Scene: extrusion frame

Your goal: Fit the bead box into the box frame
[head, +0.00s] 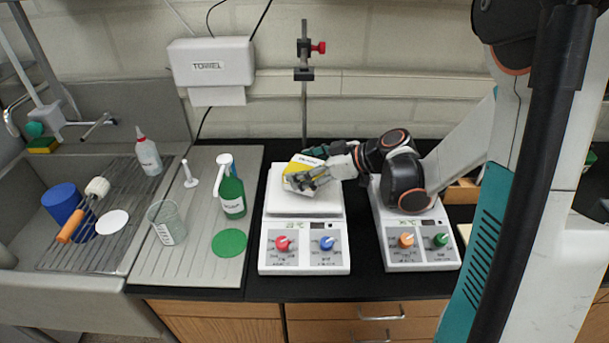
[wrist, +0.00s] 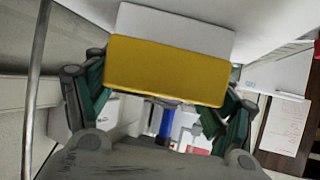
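The bead box appears to be the yellow and white box (head: 302,168) above the white top plate of the left hot plate. It is tilted in the head view, and I cannot tell if it touches the plate. In the wrist view its yellow side and a white side (wrist: 168,68) fill the space between the fingers. My gripper (head: 312,178) is closed around the box, with a finger on each side in the wrist view (wrist: 165,98). I cannot make out the box frame in either view.
The left hot plate (head: 305,258) and the right hot plate (head: 420,255) stand on the black bench. A stand rod (head: 304,110) rises behind. A green bottle (head: 232,195), a beaker (head: 167,225) and a green disc (head: 229,243) are on the drainboard at left.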

